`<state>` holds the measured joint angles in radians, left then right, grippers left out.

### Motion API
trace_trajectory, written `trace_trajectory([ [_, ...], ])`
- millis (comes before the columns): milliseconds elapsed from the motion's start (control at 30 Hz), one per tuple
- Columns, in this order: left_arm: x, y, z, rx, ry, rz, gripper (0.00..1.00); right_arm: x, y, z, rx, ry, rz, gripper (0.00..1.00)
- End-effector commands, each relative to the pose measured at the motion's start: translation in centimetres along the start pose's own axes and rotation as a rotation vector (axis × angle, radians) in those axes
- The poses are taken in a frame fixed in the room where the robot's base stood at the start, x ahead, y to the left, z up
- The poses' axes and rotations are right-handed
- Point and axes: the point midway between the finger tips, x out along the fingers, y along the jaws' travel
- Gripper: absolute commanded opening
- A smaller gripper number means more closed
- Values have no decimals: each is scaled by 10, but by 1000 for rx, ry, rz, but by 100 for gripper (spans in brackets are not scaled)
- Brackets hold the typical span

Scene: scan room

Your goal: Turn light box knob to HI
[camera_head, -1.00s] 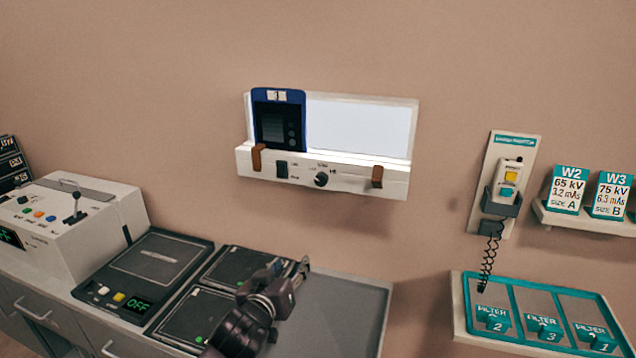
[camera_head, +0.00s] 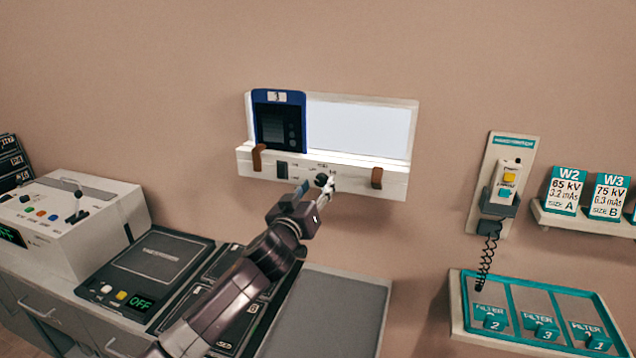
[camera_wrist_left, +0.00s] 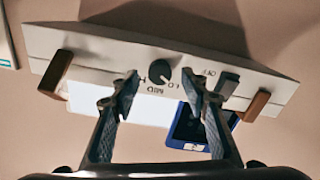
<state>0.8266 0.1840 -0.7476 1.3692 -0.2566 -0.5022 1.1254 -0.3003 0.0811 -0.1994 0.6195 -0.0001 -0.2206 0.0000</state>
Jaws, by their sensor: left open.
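The white light box (camera_head: 350,180) hangs on the wall, with its screen lit. Its round black knob (camera_head: 322,180) sits on the front panel, right of a dark rocker switch (camera_head: 282,170). My left gripper (camera_head: 316,190) is open just in front of the knob. In the left wrist view, the picture is turned over and the knob (camera_wrist_left: 160,73) shows between and beyond the open fingers (camera_wrist_left: 160,88), with LO, MID and part of an H lettered around it. I cannot tell that the fingers touch it. My right gripper is not in view.
A blue cassette (camera_head: 279,122) stands on the light box, in front of the screen's left end. Brown clips (camera_head: 377,177) flank the panel. Below are a counter with a grey tray (camera_head: 345,310) and a control console (camera_head: 65,220). A handset (camera_head: 507,180) hangs at right.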

Motion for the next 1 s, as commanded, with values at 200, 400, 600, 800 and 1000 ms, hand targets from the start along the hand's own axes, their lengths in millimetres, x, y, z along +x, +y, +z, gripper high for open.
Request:
trace_trajectory([
  [200, 13, 0, 0, 1, 0, 0, 42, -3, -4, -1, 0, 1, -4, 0],
  [400, 15, 0, 0, 0, 0, 1, 42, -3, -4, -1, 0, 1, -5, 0],
  [600, 15, 0, 0, 0, 0, 1, 36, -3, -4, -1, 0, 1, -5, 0],
  [800, 15, 0, 0, 0, 0, 1, 14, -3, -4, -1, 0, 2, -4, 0],
  [1000, 15, 0, 0, 1, -1, 1, 0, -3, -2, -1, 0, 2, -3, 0],
])
